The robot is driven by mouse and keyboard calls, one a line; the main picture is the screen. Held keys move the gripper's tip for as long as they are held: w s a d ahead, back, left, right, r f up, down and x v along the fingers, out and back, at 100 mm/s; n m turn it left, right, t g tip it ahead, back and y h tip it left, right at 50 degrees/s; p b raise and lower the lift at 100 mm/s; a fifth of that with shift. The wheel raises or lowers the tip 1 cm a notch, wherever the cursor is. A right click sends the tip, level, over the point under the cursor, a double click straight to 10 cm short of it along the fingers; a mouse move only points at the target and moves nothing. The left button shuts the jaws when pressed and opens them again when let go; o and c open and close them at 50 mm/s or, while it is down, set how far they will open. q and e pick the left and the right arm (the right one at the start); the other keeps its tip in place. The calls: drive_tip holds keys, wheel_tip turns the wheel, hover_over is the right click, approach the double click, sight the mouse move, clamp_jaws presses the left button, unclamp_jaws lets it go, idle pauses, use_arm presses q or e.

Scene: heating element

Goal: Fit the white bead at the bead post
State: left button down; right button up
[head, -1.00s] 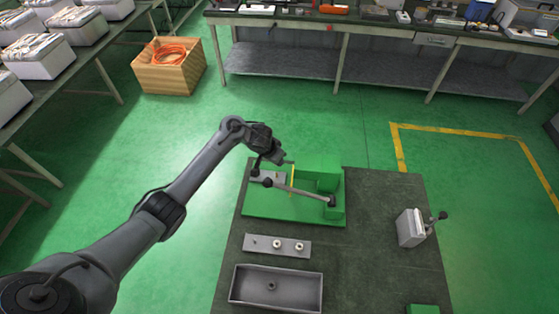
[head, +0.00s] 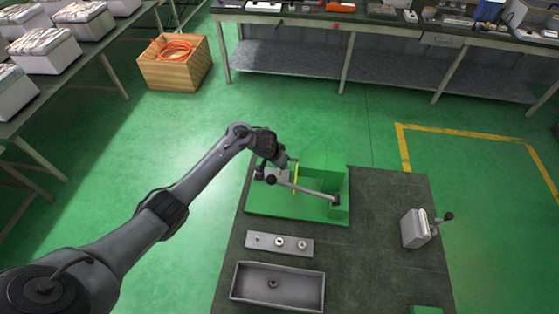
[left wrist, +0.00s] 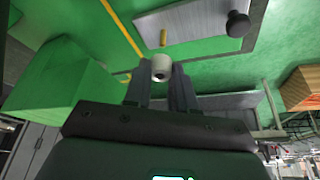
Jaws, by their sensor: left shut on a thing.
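My left gripper (left wrist: 161,80) is shut on the white bead (left wrist: 161,68), which sits between its fingertips in the left wrist view. A short brass post (left wrist: 163,38), seemingly the bead post, stands on a grey plate (left wrist: 195,22). In that picture the bead is just below the post, with a gap between them. In the head view my left gripper (head: 277,166) is over the back left of the green fixture (head: 262,205); the bead and post cannot be made out there. My right gripper is not in view.
A black-knobbed lever (head: 312,191) crosses the fixture, and a thin yellow rod (head: 295,180) rises beside the gripper. A lever box (head: 414,229) stands right; bench between is clear.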

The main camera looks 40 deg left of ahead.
sight(279, 176)
use_arm(q)
drive_tip(key=shift+f+b, duration=0.4)
drive_tip(key=shift+f, duration=0.65)
drive_tip(key=shift+p, duration=0.4)
idle(0.4)
drive_tip(key=shift+p, duration=0.45)
drive_tip(key=shift+p, duration=0.45)
idle(0.8)
drive_tip(key=shift+f, duration=0.1)
idle(0.4)
drive_tip(key=shift+f+b, duration=0.7)
drive_tip(key=shift+f, duration=0.8)
